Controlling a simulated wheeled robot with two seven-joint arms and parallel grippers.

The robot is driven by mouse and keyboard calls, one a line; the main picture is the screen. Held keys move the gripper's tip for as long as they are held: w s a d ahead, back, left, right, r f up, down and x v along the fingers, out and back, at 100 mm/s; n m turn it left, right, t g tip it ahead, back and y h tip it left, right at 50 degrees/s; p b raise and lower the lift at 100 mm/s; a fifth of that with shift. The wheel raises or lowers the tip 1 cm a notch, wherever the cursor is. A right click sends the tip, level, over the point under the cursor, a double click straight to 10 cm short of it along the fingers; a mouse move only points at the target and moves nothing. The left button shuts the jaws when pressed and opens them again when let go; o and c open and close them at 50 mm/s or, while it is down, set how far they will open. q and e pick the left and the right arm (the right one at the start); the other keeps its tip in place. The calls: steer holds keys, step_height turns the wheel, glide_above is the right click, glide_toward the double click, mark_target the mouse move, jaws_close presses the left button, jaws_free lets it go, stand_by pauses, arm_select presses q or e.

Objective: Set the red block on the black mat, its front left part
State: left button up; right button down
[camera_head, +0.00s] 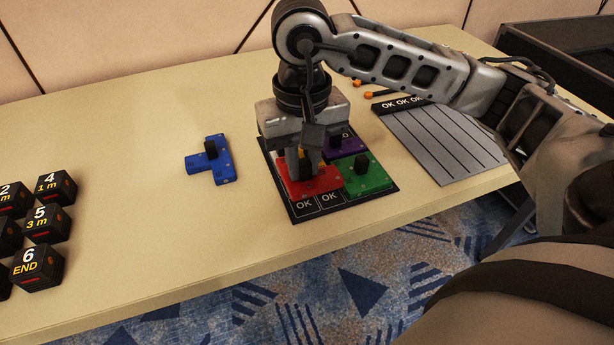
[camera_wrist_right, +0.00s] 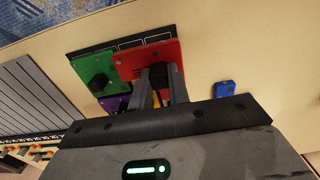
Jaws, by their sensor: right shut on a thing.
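The red block (camera_head: 314,184) is at the front left part of the black mat (camera_head: 344,202), in the head view. My right gripper (camera_head: 305,172) points down over it and is shut on its dark knob. The red block also shows in the right wrist view (camera_wrist_right: 148,62), with the fingers (camera_wrist_right: 163,84) at its knob. Whether the block touches the mat or hangs just above it, I cannot tell. A green block (camera_head: 370,180) is at the mat's front right, close beside the red one. A purple block (camera_head: 350,146) lies behind. My left gripper is not in view.
A blue block (camera_head: 209,161) lies on the table left of the mat. Black numbered cubes (camera_head: 38,268) stand at the far left. A grey lined board (camera_head: 446,140) lies at the right. The table's front edge is close to the mat.

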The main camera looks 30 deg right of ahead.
mark_target(307, 177)
steer(key=shift+w+d+f, duration=0.15)
steer(key=shift+d+f, duration=0.15)
steer(key=shift+f, duration=0.15)
steer(key=f, duration=0.3)
steer(key=shift+w+d+f, duration=0.1)
steer(key=shift+d+f, duration=0.1)
steer(key=shift+f, duration=0.1)
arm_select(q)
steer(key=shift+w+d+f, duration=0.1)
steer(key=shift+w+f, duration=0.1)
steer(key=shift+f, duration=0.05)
arm_select(e)
steer(key=shift+f+b, duration=0.15)
steer(key=shift+b, duration=0.2)
steer(key=c, duration=1.3)
jaws_free()
steer(key=shift+c, duration=0.2)
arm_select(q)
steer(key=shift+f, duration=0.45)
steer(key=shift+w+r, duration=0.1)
